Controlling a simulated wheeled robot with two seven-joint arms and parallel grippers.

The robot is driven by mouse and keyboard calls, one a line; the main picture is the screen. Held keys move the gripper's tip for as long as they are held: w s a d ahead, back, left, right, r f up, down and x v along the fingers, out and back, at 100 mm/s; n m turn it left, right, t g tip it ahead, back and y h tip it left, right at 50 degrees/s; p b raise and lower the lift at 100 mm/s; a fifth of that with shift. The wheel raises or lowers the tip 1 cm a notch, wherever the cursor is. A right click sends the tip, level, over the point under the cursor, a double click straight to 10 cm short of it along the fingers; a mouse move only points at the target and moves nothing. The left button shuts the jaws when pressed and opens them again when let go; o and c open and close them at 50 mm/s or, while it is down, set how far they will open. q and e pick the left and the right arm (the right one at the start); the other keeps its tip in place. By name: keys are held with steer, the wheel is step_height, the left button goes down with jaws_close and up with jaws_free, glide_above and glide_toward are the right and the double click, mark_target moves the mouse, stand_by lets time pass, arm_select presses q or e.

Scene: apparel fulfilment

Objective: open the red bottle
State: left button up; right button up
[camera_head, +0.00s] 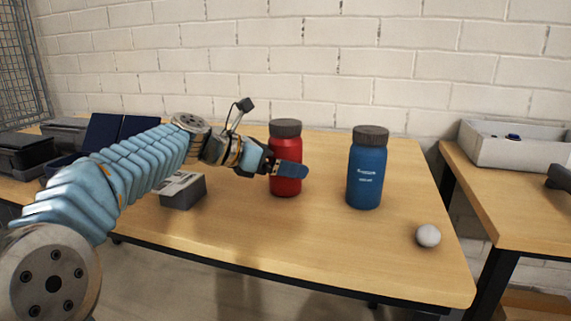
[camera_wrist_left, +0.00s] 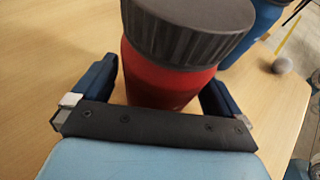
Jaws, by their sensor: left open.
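The red bottle (camera_head: 286,145) stands upright on the wooden table with its dark grey lid (camera_head: 286,128) on. It also fills the middle of the left wrist view (camera_wrist_left: 160,80), where its ribbed lid (camera_wrist_left: 185,30) is closest to the camera. My left gripper (camera_head: 283,168) is open at the bottle's body, below the lid. In the left wrist view its two blue fingers stand on either side of the bottle; I cannot tell whether they touch it. My right gripper is in neither view.
A blue bottle (camera_head: 366,170) with a dark lid stands to the right of the red one. A white ball (camera_head: 428,236) lies near the table's right front corner. A grey box (camera_head: 183,191) sits below my left forearm. A pale bin (camera_head: 510,147) is on the right table.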

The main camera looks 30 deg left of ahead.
mark_target(286, 122)
arm_select(q)
steer(key=shift+w+d+f, duration=0.1)
steer(key=shift+w+d, duration=0.1)
steer(key=shift+w, duration=0.05)
steer(key=c, duration=1.1)
steer(key=shift+o, duration=0.2)
step_height(286, 122, up, 10)
steer(key=p, duration=0.3)
steer(key=shift+p, duration=0.4)
steer(key=o, duration=0.4)
steer(key=c, duration=0.8)
